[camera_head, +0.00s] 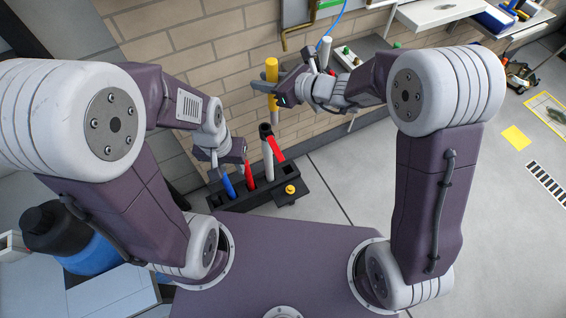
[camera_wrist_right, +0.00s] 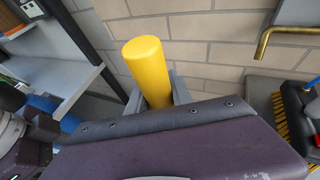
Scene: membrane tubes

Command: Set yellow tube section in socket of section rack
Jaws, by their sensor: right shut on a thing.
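The yellow tube section (camera_head: 271,70) is held upright in my right gripper (camera_head: 277,90), above and behind the section rack and apart from it. In the right wrist view the yellow tube (camera_wrist_right: 146,62) stands between the grey fingers, its lower part hidden by the gripper. The black section rack (camera_head: 262,200) lies low near the wall. A blue tube (camera_head: 228,185), a red tube (camera_head: 249,174) and a white tube with a dark top (camera_head: 268,158) stand in it. My left gripper (camera_head: 216,160) is over the rack's left part, its fingers too small to read.
A red flag-like piece (camera_head: 277,149) is beside the white tube. A yellow knob (camera_head: 290,189) sits on the rack's front right. A brick wall (camera_head: 190,50) rises close behind. A bench with green-topped items (camera_head: 347,55) is behind my right gripper. The floor at right is mostly open.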

